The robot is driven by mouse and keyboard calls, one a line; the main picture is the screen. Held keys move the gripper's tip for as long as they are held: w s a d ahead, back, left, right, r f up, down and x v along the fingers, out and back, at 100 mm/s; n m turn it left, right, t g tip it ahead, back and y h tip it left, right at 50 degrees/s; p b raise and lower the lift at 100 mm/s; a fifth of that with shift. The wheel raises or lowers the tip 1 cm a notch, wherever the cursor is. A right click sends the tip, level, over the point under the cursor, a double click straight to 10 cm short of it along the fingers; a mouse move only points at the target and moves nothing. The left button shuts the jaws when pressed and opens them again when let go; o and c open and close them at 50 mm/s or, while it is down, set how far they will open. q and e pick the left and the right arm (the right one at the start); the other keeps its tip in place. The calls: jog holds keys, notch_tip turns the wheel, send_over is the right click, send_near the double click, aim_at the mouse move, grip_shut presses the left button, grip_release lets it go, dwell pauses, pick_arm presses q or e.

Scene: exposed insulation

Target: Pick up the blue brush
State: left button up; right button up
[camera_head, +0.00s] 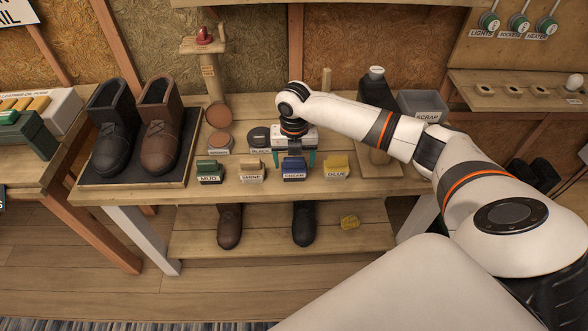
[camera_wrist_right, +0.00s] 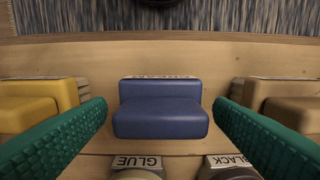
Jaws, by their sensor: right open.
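The blue brush (camera_head: 293,169) stands on the bench shelf, in a row of brushes, with a label on its front reading what looks like "CREAM". My right gripper (camera_head: 293,160) is right above and behind it, pointing down, with its teal fingers on either side. In the right wrist view the blue brush (camera_wrist_right: 161,108) sits centred between the two open teal fingers (camera_wrist_right: 160,125). A gap shows on each side, so the fingers do not touch it. My left gripper is not in view.
A green brush (camera_head: 209,171) and a tan brush (camera_head: 250,171) stand left of the blue one; a yellow brush (camera_head: 336,167) stands right. Round tins, including a black one (camera_head: 259,137), stand behind. Boots on a dark mat (camera_head: 120,180) fill the left end. A scrap bin (camera_head: 423,104) stands right.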

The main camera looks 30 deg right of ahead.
aim_at(294, 158)
jog(key=shift+f, duration=0.15)
jog(key=c, duration=0.8)
jog(key=shift+c, duration=0.2)
notch_tip(294, 158, up, 10)
jog(key=shift+r, duration=0.1)
jog(key=o, duration=0.3)
jog(key=shift+c, duration=0.7)
